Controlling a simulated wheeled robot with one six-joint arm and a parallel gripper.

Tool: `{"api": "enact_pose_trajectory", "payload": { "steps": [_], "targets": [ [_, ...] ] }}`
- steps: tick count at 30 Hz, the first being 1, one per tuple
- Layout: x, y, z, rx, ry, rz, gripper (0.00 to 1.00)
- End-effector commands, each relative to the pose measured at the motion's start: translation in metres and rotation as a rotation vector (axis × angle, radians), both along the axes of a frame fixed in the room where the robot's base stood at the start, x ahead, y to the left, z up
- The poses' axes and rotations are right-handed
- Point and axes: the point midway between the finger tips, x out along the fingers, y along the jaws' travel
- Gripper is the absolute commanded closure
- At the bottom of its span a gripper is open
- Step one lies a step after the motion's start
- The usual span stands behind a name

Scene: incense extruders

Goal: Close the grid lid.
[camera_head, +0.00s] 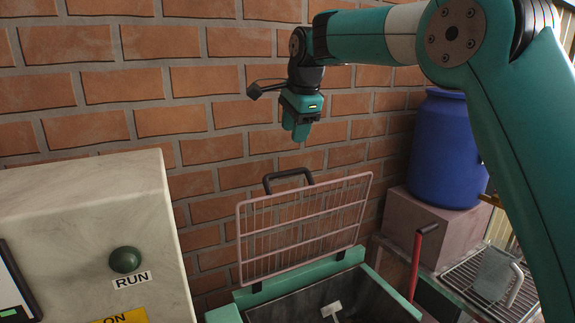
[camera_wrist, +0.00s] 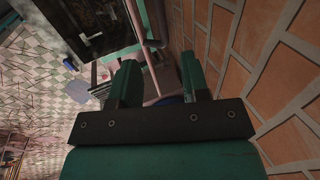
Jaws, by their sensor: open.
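The grid lid (camera_head: 305,190) is a pinkish wire grid with a black handle (camera_head: 288,174) on its top edge. It stands open, nearly upright, along the back edge of the green hopper (camera_head: 240,298). My gripper (camera_head: 297,136) is above the handle, pointing down, apart from the lid and empty. In the wrist view my gripper's two green fingers (camera_wrist: 158,76) are spread with a gap between them. A pinkish bar beyond them in that view looks like the lid's frame, seen edge-on.
A brick wall (camera_head: 100,125) rises close behind the lid. A pale cabinet (camera_head: 80,220) with a green RUN button (camera_head: 125,260) stands at left. A blue barrel (camera_head: 440,150) on a block (camera_head: 425,228), a red-handled lever (camera_head: 416,265) and a wire rack (camera_head: 470,282) are at right.

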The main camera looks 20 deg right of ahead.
Motion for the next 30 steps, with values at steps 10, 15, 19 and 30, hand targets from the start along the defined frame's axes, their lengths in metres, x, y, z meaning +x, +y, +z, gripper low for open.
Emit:
{"api": "enact_pose_trajectory", "payload": {
  "steps": [10,15,19,30],
  "targets": [
    [0.025,0.005,-0.072,-0.001,0.004,0.002,0.58],
    [0.034,0.007,-0.097,-0.001,0.001,0.002,0.58],
    [0.037,0.008,-0.107,-0.001,0.000,0.002,0.58],
    [0.038,0.008,-0.112,0.000,-0.002,0.002,0.65]
  ]
}}
